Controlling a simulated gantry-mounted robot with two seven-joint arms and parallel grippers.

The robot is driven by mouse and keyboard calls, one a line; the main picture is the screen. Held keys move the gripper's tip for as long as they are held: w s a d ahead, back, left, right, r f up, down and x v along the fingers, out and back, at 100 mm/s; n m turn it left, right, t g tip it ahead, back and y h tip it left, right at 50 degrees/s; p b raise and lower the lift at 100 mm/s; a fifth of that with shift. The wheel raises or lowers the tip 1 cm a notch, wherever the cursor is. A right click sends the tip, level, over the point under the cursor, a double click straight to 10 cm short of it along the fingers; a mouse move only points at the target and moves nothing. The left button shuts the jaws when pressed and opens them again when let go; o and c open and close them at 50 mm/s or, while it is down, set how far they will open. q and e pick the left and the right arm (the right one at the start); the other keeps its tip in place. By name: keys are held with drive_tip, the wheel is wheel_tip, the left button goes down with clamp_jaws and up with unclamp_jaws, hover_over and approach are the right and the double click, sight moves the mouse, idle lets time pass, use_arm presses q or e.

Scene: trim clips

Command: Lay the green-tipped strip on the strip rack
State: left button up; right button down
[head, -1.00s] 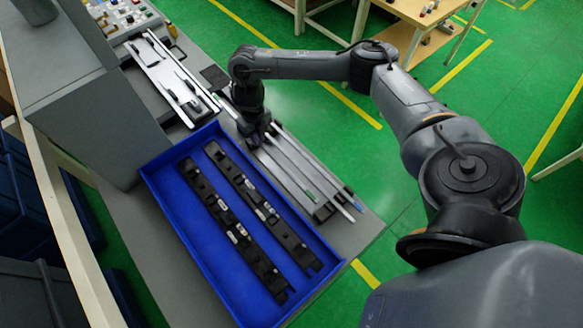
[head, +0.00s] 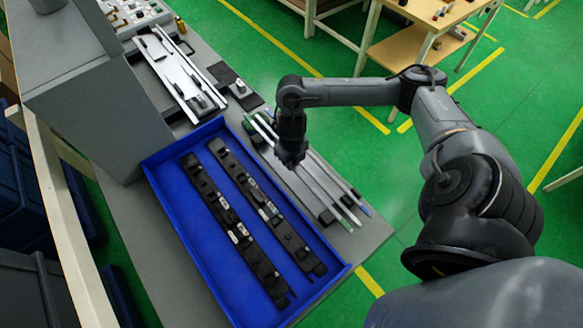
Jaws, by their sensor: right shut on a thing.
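My right gripper (head: 291,160) points down over the strips beside the blue tray and is shut on a thin pale strip (head: 322,194), which I take for the green-tipped one. Its jaws hide the grip, and I cannot tell if the strip touches the rack. Green (head: 249,126) shows near the upper-left ends of the strips. The strip rack (head: 328,215), with dark supports, lies under and around the strips, partly hidden. Another pale strip with a blue tip (head: 365,210) runs alongside to the right. My left gripper is not in view.
The blue tray (head: 165,205) holds two long black trim pieces. A pale fixture with rails (head: 180,75) and a dark pad with a small block (head: 239,88) lie farther back. A grey housing (head: 100,120) stands on the left. The bench's front right corner (head: 370,235) is clear.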

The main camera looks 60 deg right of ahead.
drive_tip(key=shift+f, duration=1.95)
drive_tip(key=shift+f, duration=0.2)
drive_tip(key=c, duration=1.1)
unclamp_jaws()
drive_tip(key=shift+r, duration=0.1)
drive_tip(key=shift+c, duration=0.2)
drive_tip(key=shift+r, duration=0.1)
